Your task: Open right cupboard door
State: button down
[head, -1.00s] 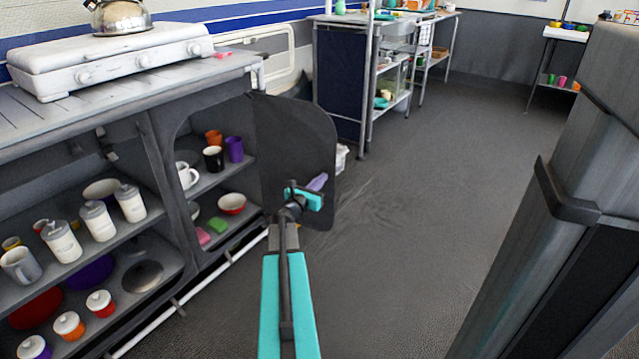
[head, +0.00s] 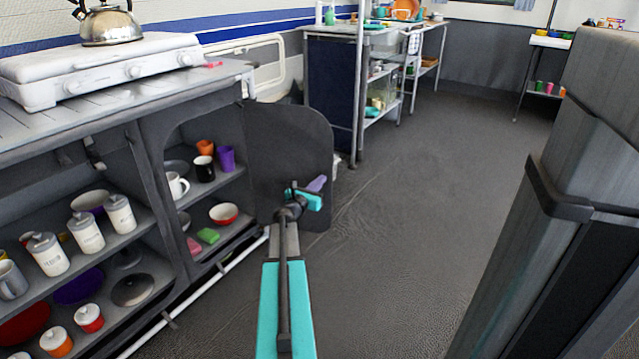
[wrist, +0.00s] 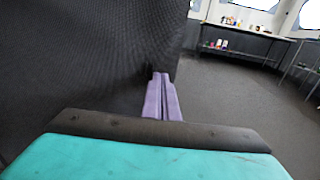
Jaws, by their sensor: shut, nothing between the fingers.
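The right cupboard door (head: 285,150) is a dark grey panel with rounded corners. It stands swung open from the right side of the cupboard opening, showing the shelves inside. My gripper (head: 317,184) has purple fingers and is in front of the door, near its lower right part. In the wrist view the fingers (wrist: 162,98) are together with nothing between them. The door (wrist: 80,60) fills the left of that view, close beside the fingers. I cannot tell whether they touch it.
Cups, bowls and sponges stand on the cupboard shelves (head: 215,182). Jars stand on the left shelves. A white stove with a kettle (head: 105,24) is on the counter. A metal shelf unit (head: 385,80) stands behind the door. The floor (head: 430,190) to the right is clear.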

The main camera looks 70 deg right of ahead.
jog(key=a+p, duration=0.2)
jog(key=a, duration=1.1)
jog(key=shift+s+a, duration=0.35)
jog(key=shift+a, duration=0.05)
dwell(0.4)
